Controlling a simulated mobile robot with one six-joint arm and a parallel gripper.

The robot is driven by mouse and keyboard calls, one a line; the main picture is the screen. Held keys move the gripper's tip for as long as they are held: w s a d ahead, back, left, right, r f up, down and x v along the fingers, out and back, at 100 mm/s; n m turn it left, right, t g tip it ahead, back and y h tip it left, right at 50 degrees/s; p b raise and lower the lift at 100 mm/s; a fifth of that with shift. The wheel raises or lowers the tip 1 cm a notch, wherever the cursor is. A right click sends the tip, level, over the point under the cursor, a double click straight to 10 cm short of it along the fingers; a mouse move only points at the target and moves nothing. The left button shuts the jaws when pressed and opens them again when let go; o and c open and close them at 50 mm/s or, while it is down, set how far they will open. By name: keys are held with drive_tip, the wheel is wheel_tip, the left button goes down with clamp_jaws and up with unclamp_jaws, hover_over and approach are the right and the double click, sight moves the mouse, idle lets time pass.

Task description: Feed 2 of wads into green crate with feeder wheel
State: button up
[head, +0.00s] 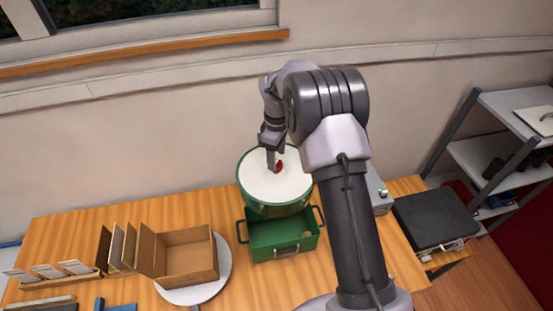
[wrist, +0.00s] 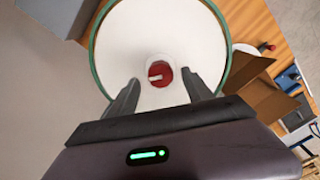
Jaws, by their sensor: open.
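The feeder wheel (head: 258,186) is a round white disc with a green rim and a small red knob (head: 279,167) at its middle. In the wrist view the wheel (wrist: 125,40) fills the upper middle, and the red knob (wrist: 160,74) with a pale bar on it lies between my fingers. My gripper (head: 271,164) is open and empty, its fingers pointing down over the disc at the knob. I cannot tell whether they touch it. The green crate (head: 262,254) sits below the wheel's front. A small pale thing (head: 306,234) lies in it, perhaps a wad.
Left of the crate, an open cardboard box (head: 186,259) stands on a round white plate (head: 222,275), with upright boards and cards beside it. A black case (head: 435,220) lies at the right. A shelf (head: 490,160) stands far right. The wall is close behind the wheel.

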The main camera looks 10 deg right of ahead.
sight(276, 172)
wheel_tip(276, 172, down, 2)
drive_tip(key=shift+s, duration=0.1)
drive_tip(key=shift+f, duration=0.3)
drive_tip(key=shift+r, duration=0.1)
clamp_jaws()
